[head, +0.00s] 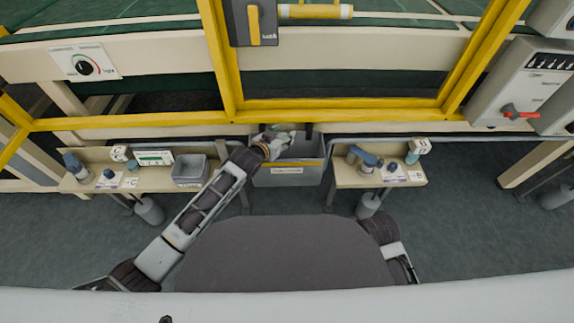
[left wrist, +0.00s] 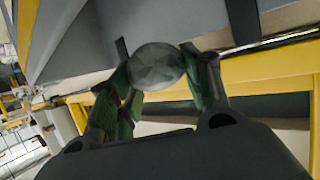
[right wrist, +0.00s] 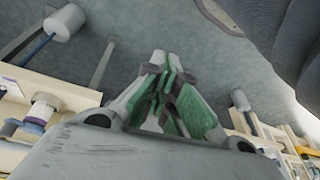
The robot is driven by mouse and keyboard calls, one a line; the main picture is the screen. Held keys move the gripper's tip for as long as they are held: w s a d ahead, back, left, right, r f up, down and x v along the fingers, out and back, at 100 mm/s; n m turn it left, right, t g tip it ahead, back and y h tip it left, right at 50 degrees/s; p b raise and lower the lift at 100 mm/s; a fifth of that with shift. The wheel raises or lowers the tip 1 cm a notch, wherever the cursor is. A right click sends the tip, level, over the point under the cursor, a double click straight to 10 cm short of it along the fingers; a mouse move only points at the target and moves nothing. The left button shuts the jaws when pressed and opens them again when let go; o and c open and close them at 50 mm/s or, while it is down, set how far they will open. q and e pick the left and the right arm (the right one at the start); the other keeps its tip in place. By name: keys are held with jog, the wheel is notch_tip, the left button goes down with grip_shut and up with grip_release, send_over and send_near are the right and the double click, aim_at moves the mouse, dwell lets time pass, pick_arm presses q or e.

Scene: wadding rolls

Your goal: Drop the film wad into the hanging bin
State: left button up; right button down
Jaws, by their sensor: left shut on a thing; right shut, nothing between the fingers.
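The film wad (left wrist: 157,66), a grey faceted ball, sits between the fingertips of my left gripper (left wrist: 158,80) in the left wrist view. The fingers with green pads are closed on it from both sides. In the head view my left gripper (head: 274,141) is over the left part of the opening of the grey hanging bin (head: 290,178), which has a yellow strip and a label on its front. The wad is hard to tell apart from the fingers there. My right gripper (right wrist: 166,68) is shut and empty in the right wrist view, above the floor.
A yellow frame (head: 335,107) runs just behind and above the bin. A side shelf with a small grey tray (head: 190,171) is left of the bin; another shelf (head: 378,178) with a blue-handled tool (head: 365,157) is right. A control box (head: 515,85) hangs at far right.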

pick_arm(q)
jog(key=shift+f+b, duration=0.55)
jog(key=shift+f, duration=0.05)
jog(key=o, duration=0.9)
jog(key=shift+c, duration=0.2)
jog(key=shift+s, duration=0.1)
jog(key=v, duration=1.2)
jog(key=shift+f, duration=0.1)
dwell(0.8)
